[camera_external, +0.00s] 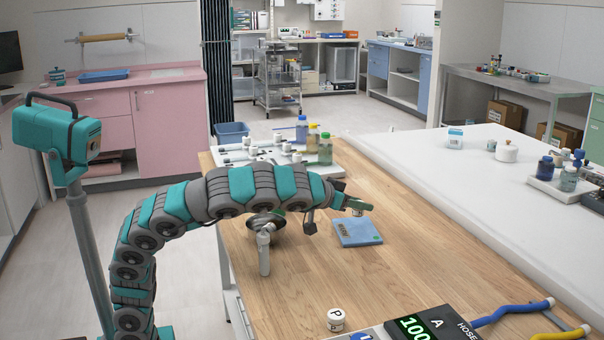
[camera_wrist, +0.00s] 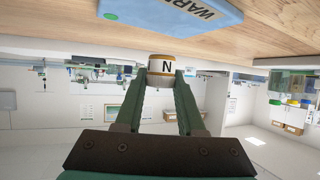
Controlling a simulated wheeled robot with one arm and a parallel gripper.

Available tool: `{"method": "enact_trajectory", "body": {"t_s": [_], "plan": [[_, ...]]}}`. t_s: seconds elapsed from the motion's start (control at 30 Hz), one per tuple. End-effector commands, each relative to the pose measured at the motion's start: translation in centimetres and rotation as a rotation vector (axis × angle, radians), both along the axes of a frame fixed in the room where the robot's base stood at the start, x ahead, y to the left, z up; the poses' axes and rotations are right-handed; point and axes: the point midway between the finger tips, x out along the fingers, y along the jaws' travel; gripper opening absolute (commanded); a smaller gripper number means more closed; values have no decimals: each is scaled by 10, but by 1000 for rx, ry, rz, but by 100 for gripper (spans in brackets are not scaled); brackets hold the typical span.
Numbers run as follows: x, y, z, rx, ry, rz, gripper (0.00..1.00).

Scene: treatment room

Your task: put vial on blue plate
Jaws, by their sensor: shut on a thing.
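The vial (camera_wrist: 161,72) is a small white cylinder with a black "N" and tan ends. My gripper (camera_wrist: 160,84) is shut on it, with one green finger on each side. The blue plate (camera_external: 357,232) lies flat on the wooden table, with lettering partly cut off in the wrist view (camera_wrist: 180,10) and a green dot at a corner. In the external view my gripper (camera_external: 355,206) is at the plate's far edge, with the vial small at its tips. The wrist view, which appears upside down, shows a gap between vial and plate.
A white tray with bottles (camera_external: 325,149) stands behind my arm on the wooden table (camera_external: 440,255). A grey metal stand (camera_external: 264,250) is left of the plate. A "P" vial (camera_external: 336,319) and a black display box (camera_external: 430,325) are in front. The table right of the plate is clear.

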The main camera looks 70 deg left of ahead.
Motion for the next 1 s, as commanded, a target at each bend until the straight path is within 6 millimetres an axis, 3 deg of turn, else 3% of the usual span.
{"method": "enact_trajectory", "body": {"t_s": [0.43,0.83,0.87,1.0], "plan": [[-1,0,-37,2,4,1,0],[0,0,-43,0,1,1,0],[0,0,-41,1,1,0,41],[0,0,-40,1,2,0,57]]}}
